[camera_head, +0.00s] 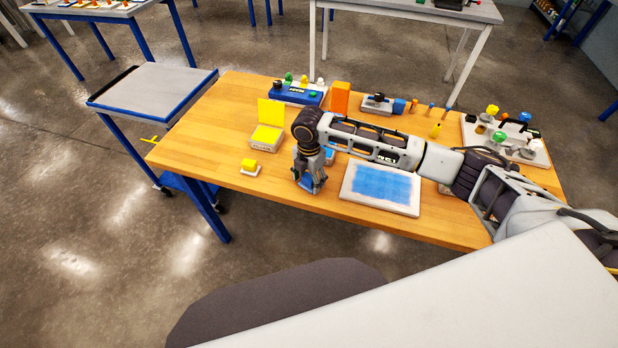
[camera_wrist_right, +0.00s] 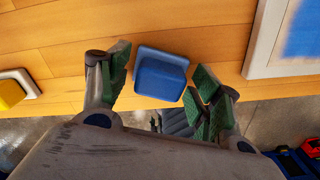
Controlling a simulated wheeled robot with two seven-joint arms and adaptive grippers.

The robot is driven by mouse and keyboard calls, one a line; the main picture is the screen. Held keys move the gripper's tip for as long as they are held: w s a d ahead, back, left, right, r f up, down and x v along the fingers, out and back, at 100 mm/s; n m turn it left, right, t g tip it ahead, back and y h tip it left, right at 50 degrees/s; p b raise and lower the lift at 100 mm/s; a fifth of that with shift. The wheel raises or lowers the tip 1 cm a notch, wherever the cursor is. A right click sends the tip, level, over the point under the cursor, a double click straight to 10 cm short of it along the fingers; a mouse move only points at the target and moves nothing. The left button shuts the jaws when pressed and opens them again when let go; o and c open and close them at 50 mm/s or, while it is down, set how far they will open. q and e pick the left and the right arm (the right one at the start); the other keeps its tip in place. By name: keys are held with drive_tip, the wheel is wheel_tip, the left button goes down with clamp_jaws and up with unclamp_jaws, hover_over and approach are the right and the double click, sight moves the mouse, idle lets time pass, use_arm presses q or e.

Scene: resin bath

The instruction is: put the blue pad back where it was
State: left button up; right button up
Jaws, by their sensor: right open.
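The blue pad (camera_wrist_right: 160,74) is a small blue block with a wider base. In the right wrist view it lies on the wooden table (camera_wrist_right: 120,20) between the fingers of my right gripper (camera_wrist_right: 160,85). The gripper is open, with gaps visible on both sides of the pad. In the head view my right gripper (camera_head: 310,178) points down near the table's front edge, and a little of the blue pad (camera_head: 311,186) shows under it. The rest is hidden by the fingers. My left gripper is not in view.
A white-framed blue panel (camera_head: 350,197) lies right of the gripper. A small yellow block on a white base (camera_head: 249,172) and a yellow box with a raised lid (camera_head: 266,138) stand left. My right arm covers the table's middle. Coloured fixtures line the back.

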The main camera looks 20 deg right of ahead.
sight(309, 177)
drive_tip(key=shift+r, duration=0.15)
wheel_tip(309, 177, up, 12)
drive_tip(key=shift+b, duration=0.45)
idle(0.4)
idle(0.4)
